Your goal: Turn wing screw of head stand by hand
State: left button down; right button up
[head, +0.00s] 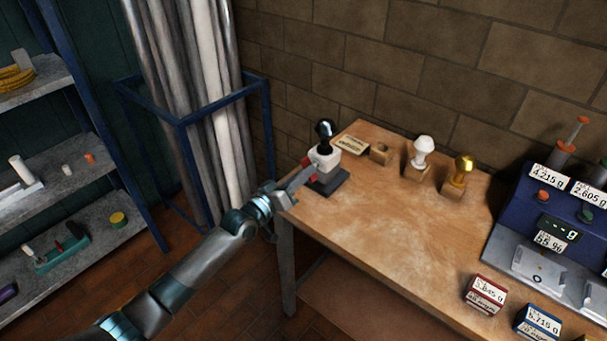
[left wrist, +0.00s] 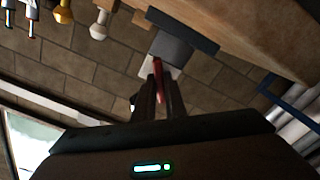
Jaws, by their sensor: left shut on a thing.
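The head stand (head: 325,156) stands upright at the far left corner of the wooden table, with a dark base, a white block and a glossy black head on top. Its red wing screw (head: 308,163) is on the block's left side. My left gripper (head: 304,172) reaches in from the left and is shut on the wing screw. In the left wrist view the red wing screw (left wrist: 158,82) shows between the two fingers of my left gripper (left wrist: 160,88), with the white block and dark base (left wrist: 172,47) beyond. The fingers hide part of the screw. My right gripper is not in view.
On the wooden table (head: 375,225) stand a small wooden block (head: 380,153), a white stamp-like piece (head: 422,152) and a gold one (head: 459,175). A blue scale unit (head: 530,215) and labelled boxes (head: 485,294) are at right. A blue frame (head: 185,150) stands left; mid-table is clear.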

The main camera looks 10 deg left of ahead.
pick_arm(q)
jog(key=c, duration=1.8)
grip_release()
jog(key=shift+w+d, duration=0.1)
